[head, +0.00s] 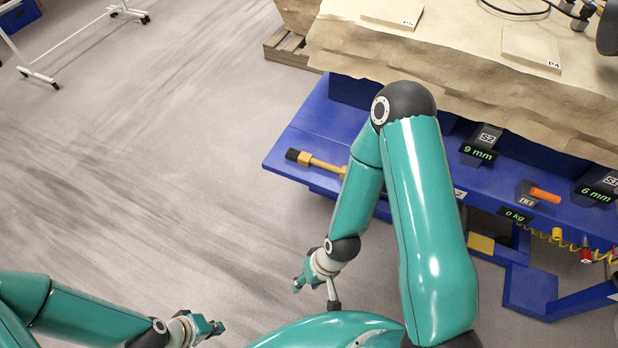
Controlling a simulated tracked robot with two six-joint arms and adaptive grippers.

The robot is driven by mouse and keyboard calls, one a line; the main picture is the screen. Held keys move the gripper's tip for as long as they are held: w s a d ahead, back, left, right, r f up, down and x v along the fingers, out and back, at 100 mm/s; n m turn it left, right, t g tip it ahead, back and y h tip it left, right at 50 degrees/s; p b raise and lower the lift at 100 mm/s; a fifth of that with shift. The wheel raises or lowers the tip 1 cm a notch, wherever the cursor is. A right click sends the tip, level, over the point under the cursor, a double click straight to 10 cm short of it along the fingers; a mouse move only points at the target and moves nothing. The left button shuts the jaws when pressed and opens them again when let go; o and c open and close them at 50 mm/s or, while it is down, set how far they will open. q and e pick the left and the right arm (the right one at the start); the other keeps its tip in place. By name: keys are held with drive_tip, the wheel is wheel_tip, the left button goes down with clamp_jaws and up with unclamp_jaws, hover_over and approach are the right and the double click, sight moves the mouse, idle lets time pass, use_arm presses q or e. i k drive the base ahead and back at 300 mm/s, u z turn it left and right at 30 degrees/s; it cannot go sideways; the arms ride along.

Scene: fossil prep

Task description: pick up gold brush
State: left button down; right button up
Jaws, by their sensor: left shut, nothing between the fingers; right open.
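The gold brush (322,164) lies near the left end of a blue shelf, its dark bristle head to the left. Its right end is hidden behind my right arm. My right gripper (312,291) is open and empty, over the floor in front of the shelf, below the brush in the picture and apart from it. My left gripper (213,329) is shut and empty at the bottom left, over the floor and far from the brush.
The blue shelf (283,158) runs below a sand-coloured slab (450,65). An orange-handled tool (545,195) and small displays sit further right. A coiled yellow hose (548,237) hangs there. The floor at left is clear, with a white wheeled frame (80,45) at the back.

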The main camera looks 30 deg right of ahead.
sight(304, 158)
drive_tip(key=z, duration=0.2)
drive_tip(key=i, duration=0.85)
drive_tip(key=u, duration=0.1)
